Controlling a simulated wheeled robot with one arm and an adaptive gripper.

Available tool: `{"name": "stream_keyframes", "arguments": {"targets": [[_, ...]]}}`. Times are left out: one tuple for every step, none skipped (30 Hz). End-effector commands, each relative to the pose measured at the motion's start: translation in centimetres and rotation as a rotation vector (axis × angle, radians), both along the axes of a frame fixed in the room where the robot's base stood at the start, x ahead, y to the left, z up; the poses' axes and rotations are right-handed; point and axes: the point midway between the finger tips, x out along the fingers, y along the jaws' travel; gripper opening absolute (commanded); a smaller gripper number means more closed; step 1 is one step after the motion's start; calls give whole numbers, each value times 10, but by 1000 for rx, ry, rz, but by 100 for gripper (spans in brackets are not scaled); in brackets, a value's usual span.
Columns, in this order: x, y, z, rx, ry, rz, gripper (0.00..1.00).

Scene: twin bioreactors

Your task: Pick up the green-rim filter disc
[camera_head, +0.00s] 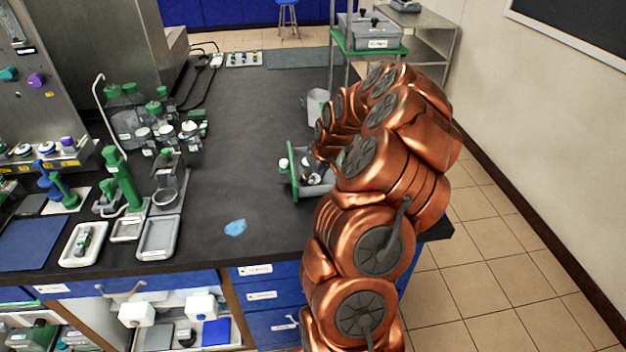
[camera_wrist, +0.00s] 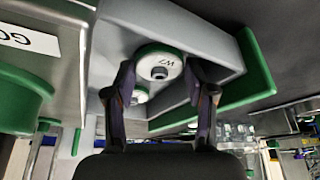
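A white disc with a green rim, a raised centre and a small dark label (camera_wrist: 160,62) sits in a grey tray (camera_wrist: 222,50) with a green edge in the wrist view. A second, partly hidden pale disc (camera_wrist: 140,95) shows just below it. My gripper (camera_wrist: 159,78) is open, its two dark fingertips on either side of the green-rim disc's lower part. No firm contact can be made out. In the head view, the tray (camera_head: 296,186) stands on the black bench near its right edge. My arm covers much of it, and the green-rim disc cannot be made out there.
A small white-and-green container (camera_head: 283,165) stands just left of the tray, and a pale beaker (camera_head: 316,104) stands behind it. A blue patch (camera_head: 235,228) lies on the bench. Glassware and green-capped bottles crowd the left; the bench's middle (camera_head: 250,120) is clear.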

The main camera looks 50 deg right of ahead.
Motion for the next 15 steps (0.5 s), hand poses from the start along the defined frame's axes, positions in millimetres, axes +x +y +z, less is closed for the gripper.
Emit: {"name": "stream_keyframes", "arguments": {"targets": [[0, 0, 0, 0, 0, 0, 51], [0, 0, 0, 0, 0, 0, 48], [0, 0, 0, 0, 0, 0, 44], [0, 0, 0, 0, 0, 0, 40], [0, 0, 0, 0, 0, 0, 37], [0, 0, 0, 0, 0, 0, 33], [0, 0, 0, 0, 0, 0, 31], [0, 0, 0, 0, 0, 0, 31], [0, 0, 0, 0, 0, 0, 31], [0, 0, 0, 0, 0, 0, 31], [0, 0, 0, 0, 0, 0, 31], [0, 0, 0, 0, 0, 0, 31], [0, 0, 0, 0, 0, 0, 31], [0, 0, 0, 0, 0, 0, 31], [0, 0, 0, 0, 0, 0, 31]]}}
